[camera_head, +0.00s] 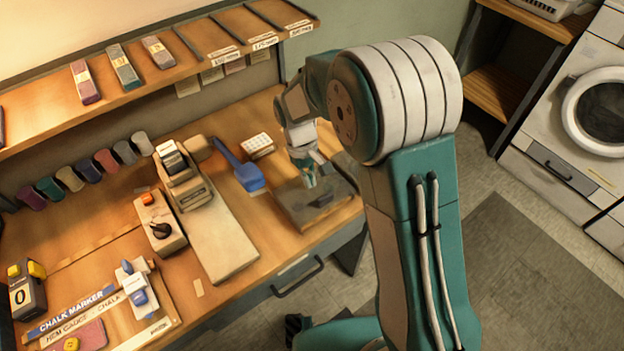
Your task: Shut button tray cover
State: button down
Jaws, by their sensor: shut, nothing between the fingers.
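A flat, dark brown tray (293,207) sits near the right front end of the wooden workbench, and I take it to be the button tray. A small dark block, perhaps a handle, shows on its top. I cannot tell the cover apart from the tray, or whether it is open or shut. My gripper (309,183) points down over the back part of the tray with its fingers shut and empty. Whether the fingertips touch the tray is too small to tell. My arm hides part of the area to the right of the tray.
A blue scoop-like tool (240,168) and a small white gridded block (258,146) lie left of and behind the tray. A beige machine (184,176) with a long plate stands further left. A shelf (180,65) overhangs the bench back. A washing machine (560,130) stands at right.

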jog(key=shift+w+a+r, duration=0.35)
jog(key=shift+a+r, duration=0.5)
jog(key=shift+d+v, duration=0.55)
jog(key=shift+v, duration=3.45)
jog(key=s+d+r+m+t+y, duration=0.1)
jog(key=s+d+r+m+t, duration=0.2)
jog(key=s+d+r, duration=0.65)
jog(key=s+d+r+m+t, duration=0.1)
jog(key=s+d+m+t, duration=0.1)
jog(key=s, duration=0.4)
jog(key=s+d+r+m+t, duration=0.1)
jog(key=s+d+r+t, duration=0.1)
jog(key=s, duration=0.4)
jog(key=shift+s+d+m+t+y, duration=0.3)
jog(key=shift+d+m+t, duration=0.15)
jog(key=shift+d, duration=0.3)
